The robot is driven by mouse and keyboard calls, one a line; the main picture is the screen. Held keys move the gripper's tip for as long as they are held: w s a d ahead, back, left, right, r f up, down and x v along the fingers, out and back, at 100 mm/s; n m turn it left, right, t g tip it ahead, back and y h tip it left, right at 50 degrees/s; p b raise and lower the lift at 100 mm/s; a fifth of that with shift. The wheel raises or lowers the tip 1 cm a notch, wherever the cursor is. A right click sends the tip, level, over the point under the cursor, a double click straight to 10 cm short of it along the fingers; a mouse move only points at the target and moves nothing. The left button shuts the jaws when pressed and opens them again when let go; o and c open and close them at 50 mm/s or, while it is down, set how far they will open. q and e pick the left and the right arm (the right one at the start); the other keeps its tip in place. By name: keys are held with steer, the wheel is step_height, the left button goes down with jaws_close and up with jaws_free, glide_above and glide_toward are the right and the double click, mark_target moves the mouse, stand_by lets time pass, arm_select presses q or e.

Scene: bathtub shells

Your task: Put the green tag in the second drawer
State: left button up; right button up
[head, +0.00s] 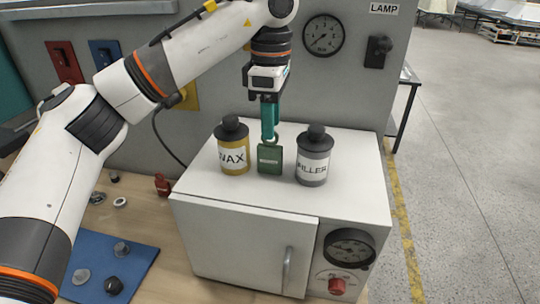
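A green tag (269,160) with a ring at its top is upright over the white cabinet's top, between the WAX bottle and the FILLER bottle. My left gripper (269,134) points straight down from above. Its teal fingers overlap the tag's ring in the head view. The fingers are seen as one narrow column, so I cannot tell whether they are closed on the ring. I also cannot tell whether the tag's lower edge touches the cabinet top. I see no drawer clearly in this view. My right gripper is not in view.
A yellow WAX bottle (233,147) and a grey FILLER bottle (314,156) stand close on either side. The white cabinet (228,240) has a handled door, a dial and a red knob. A blue mat (135,262) with several small parts lies left. Grey panel behind.

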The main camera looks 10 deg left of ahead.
mark_target(270, 152)
arm_select(q)
step_height(270, 152, down, 4)
steer(key=shift+s+r+p, duration=0.15)
steer(key=shift+r+p, duration=0.1)
steer(key=shift+p, duration=0.7)
steer(key=shift+a+f, duration=0.15)
steer(key=shift+f, duration=0.35)
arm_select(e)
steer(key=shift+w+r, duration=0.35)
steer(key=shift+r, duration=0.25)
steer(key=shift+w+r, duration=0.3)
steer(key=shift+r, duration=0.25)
arm_select(q)
jaws_close()
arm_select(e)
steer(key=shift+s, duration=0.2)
